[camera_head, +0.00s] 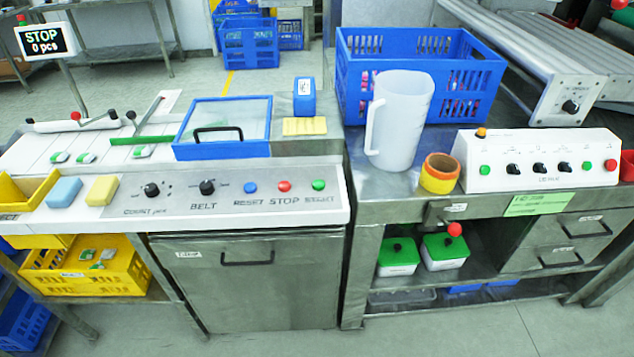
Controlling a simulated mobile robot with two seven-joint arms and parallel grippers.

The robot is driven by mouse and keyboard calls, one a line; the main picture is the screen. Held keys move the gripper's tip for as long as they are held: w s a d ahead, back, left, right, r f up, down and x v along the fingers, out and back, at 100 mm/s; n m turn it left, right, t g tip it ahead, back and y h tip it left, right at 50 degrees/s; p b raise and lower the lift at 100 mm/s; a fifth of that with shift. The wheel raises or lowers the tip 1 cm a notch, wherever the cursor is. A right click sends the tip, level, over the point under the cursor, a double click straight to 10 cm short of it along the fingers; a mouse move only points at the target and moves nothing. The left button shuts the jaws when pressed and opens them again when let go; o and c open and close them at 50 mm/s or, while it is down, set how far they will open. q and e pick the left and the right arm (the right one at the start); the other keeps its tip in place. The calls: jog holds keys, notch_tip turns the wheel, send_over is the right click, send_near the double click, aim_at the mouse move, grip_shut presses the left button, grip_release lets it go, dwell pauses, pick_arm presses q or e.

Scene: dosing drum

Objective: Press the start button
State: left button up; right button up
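The green start button (318,185) is on the sloped front panel (240,205) of the left machine, above the label START. The red stop button (284,186) and the blue reset button (250,187) sit to its left in the same row. A small display (45,40) at the top left reads STOP and 0 pcs. Neither of my grippers shows in the head view, and nothing covers the button.
A white jug (398,120), a tape roll (440,172) and a blue crate (480,75) stand right of the panel. A control box (540,160) has its own green and red buttons. Two knobs, including the BELT knob (207,187), sit left of the reset button.

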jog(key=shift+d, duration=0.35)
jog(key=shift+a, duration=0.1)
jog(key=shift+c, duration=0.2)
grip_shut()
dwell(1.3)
